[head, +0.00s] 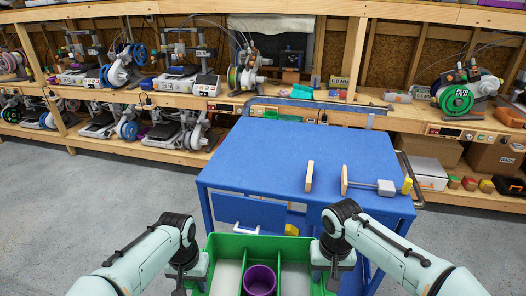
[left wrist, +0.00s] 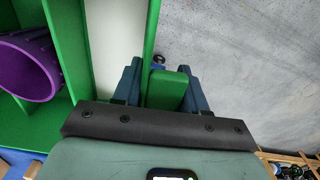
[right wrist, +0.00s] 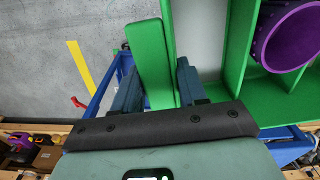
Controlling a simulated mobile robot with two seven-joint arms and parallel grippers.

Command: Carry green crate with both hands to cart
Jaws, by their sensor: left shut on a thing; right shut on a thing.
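The green crate (head: 270,243) is at the bottom of the head view, held level in front of the blue cart (head: 300,150). It has dividers, and a purple cup-like thing (head: 260,280) sits in its middle compartment. My left gripper (left wrist: 160,85) is shut on the crate's left end, with fingers either side of a green grip. My right gripper (right wrist: 152,80) is shut on the crate's right end in the same way. The crate's bottom edge is cut off in the head view. The cart's top is flat and mostly bare.
Shelves with several printers and spools (head: 457,100) stand behind. Grey floor (head: 60,200) is clear at left.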

